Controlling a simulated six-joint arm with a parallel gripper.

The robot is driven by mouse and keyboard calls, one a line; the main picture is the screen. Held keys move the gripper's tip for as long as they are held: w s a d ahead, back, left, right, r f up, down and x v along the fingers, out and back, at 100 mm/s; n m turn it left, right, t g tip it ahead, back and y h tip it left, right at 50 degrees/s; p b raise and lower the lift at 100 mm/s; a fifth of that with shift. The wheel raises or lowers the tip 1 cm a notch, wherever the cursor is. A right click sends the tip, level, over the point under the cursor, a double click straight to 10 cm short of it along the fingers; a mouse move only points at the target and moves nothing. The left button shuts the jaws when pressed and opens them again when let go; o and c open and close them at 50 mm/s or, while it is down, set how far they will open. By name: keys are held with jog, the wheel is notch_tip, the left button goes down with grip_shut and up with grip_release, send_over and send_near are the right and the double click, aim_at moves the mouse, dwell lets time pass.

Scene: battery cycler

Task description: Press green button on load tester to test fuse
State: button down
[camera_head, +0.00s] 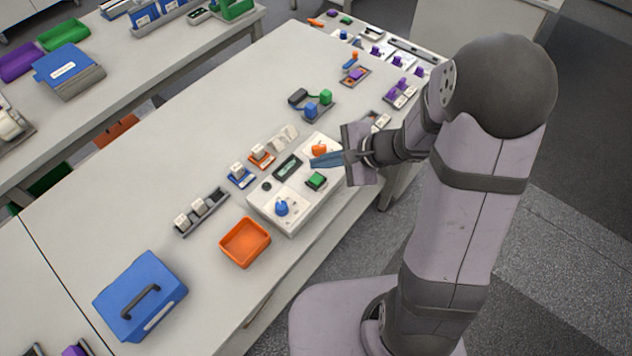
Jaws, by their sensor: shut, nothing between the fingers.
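The load tester (259,207) is a white box on the long table, with a small dark display and several controls on its top. The green button (316,181) is a raised square near its right edge. A blue knob (281,207) is at the front and an orange knob (319,150) at the back. My gripper (314,163) is shut and empty, with its fingertips pointing left, just behind the green button and near the orange knob. I cannot tell how high above the box the fingertips are. The fuse cannot be made out for sure.
An orange tray (245,242) and a blue case (140,297) stand at the front. Small holders with white blocks (240,175) line the tester's left side. A blue and green fixture (312,107) lies behind it. The table's left part (130,190) is clear.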

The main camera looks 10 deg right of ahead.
aim_at(321, 180)
jog(key=shift+f+b, duration=1.25)
jog(key=shift+f, duration=0.25)
jog(key=shift+f+b, duration=0.95)
jog(key=shift+b, duration=0.2)
dwell(1.8)
jog(key=shift+r, duration=0.1)
jog(key=shift+r+p, duration=0.65)
jog(key=shift+r, duration=0.2)
jog(key=shift+r+p, duration=2)
jog(key=shift+r, duration=0.55)
jog(key=shift+s+f, duration=0.1)
jog(key=shift+f, duration=0.05)
